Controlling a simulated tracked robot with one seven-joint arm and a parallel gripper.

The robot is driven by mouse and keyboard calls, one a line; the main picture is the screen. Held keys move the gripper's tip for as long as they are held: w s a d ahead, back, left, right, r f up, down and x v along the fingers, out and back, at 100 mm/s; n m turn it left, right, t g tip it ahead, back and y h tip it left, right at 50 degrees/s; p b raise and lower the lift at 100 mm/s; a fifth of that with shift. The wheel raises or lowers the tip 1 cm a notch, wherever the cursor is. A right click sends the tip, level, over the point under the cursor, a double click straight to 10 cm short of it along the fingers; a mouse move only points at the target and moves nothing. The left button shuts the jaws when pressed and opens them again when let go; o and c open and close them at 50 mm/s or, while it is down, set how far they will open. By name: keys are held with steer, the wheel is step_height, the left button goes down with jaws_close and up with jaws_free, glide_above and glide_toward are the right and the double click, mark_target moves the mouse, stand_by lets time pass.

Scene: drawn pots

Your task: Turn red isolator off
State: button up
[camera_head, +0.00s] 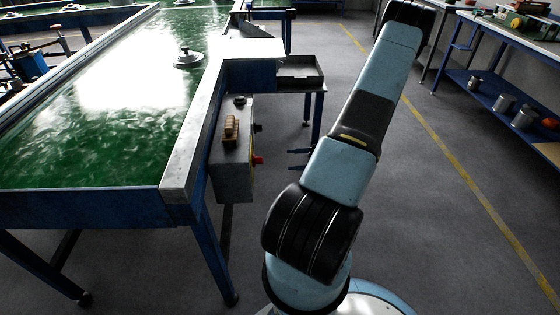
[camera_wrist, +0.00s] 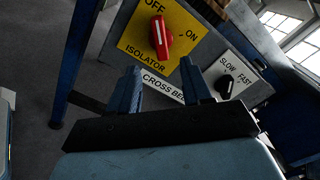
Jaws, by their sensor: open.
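The red isolator knob (camera_wrist: 161,32) sits on a yellow plate (camera_wrist: 136,42) in the wrist view, between the words OFF and ON. Its white mark runs roughly upright in the picture, its upper end towards OFF. In the head view the red knob (camera_head: 258,160) sticks out of the right face of a grey control box (camera_head: 232,178). My gripper (camera_wrist: 160,67) is open and empty. Its two dark blue fingers point towards the plate, with the knob beyond the gap between them. The fingers look apart from the knob.
A black SLOW/FAST knob (camera_wrist: 226,84) sits right of the isolator. The box hangs beside a green-topped table (camera_head: 110,110) with blue legs. A dark tray (camera_head: 300,72) stands behind it. Open floor (camera_head: 440,210) lies to the right, before a blue shelf (camera_head: 490,95).

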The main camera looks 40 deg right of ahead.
steer(key=shift+v, duration=1.85)
steer(key=w+a+r+n+g+h, duration=0.1)
steer(key=a+r+n+g+h, duration=0.4)
steer(key=a+r, duration=0.45)
steer(key=w+a+r+n+g+h, duration=0.2)
steer(key=a+r+n+g, duration=0.35)
steer(key=r, duration=0.75)
steer(key=s+a+r+n+t+h, duration=0.2)
steer(key=s+a+r+t+h, duration=0.1)
steer(key=r, duration=0.5)
steer(key=s+a+r+n+t+h, duration=0.3)
steer(key=s+a+r+h, duration=0.2)
steer(key=s+a+r, duration=0.3)
steer(key=shift+a+r, duration=0.6)
steer(key=shift+a, duration=0.5)
